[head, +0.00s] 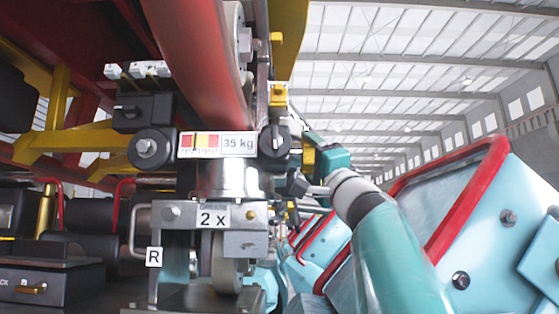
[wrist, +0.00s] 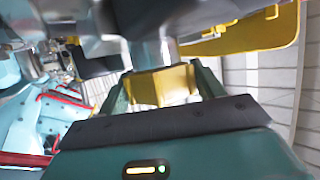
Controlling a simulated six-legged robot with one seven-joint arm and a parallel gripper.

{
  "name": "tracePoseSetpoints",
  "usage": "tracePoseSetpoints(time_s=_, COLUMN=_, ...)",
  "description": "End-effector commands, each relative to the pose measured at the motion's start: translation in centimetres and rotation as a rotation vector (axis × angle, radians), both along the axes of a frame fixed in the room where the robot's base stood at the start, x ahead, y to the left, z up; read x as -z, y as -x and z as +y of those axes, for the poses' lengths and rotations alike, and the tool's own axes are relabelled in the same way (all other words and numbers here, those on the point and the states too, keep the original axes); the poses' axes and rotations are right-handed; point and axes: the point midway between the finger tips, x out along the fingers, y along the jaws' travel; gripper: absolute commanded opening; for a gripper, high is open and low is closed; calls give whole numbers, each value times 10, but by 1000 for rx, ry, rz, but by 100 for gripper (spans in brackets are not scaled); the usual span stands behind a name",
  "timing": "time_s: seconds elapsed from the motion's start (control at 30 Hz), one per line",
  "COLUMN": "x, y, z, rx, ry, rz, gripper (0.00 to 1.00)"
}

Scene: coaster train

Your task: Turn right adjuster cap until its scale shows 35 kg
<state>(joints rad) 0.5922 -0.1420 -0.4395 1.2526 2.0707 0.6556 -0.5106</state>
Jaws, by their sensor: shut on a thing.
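A yellow cap (wrist: 165,86) sits between the two teal fingers of my gripper (wrist: 163,80) in the wrist view. The fingers press on it from both sides. A plate (head: 217,144) below the red tube reads 35 kg beside a red and yellow strip. The strip's small marks and any scale on the cap are too small to read.
A block labelled 2 X (head: 213,216) and a tag marked R (head: 154,257) are below the plate. Black knobs (head: 150,148) flank the plate. Light-blue train cars with red bars (head: 490,215) fill the right side. Metal parts crowd closely around my gripper.

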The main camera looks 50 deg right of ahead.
Motion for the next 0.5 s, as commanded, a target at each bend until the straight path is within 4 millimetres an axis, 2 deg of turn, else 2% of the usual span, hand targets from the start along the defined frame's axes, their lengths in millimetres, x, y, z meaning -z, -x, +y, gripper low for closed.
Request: tracePoseSetpoints(time_s=0.5, x=-1, y=-1, z=2, rx=-3, ry=-158, rz=145, gripper=44)
